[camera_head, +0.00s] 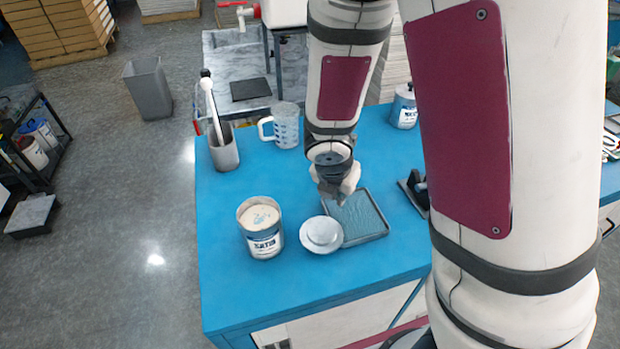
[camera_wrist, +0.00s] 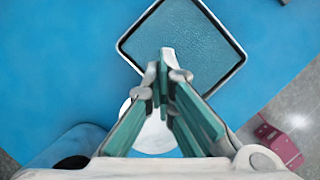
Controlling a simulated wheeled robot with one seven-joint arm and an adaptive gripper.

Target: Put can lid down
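The can lid (camera_head: 321,234), a round white disc with a raised centre, lies on the blue table (camera_head: 225,300) beside the tray's near-left corner. In the wrist view the lid (camera_wrist: 153,138) shows partly behind my fingers. The can (camera_head: 263,240), white with a blue label, stands upright and uncovered to the left of the lid, with pale contents. My gripper (camera_head: 336,196) is above the tray area, beyond the lid and apart from it. In the wrist view my gripper's fingertips (camera_wrist: 163,68) come together, with nothing visible held between them.
The grey-rimmed tray (camera_head: 385,234) with a teal textured surface lies right of the lid. A measuring jug (camera_head: 287,131), a grey holder (camera_head: 223,152) with a brush-like tool and another can (camera_head: 404,108) stand farther back. A dark tool (camera_head: 414,192) lies right of the tray. The table's front left is clear.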

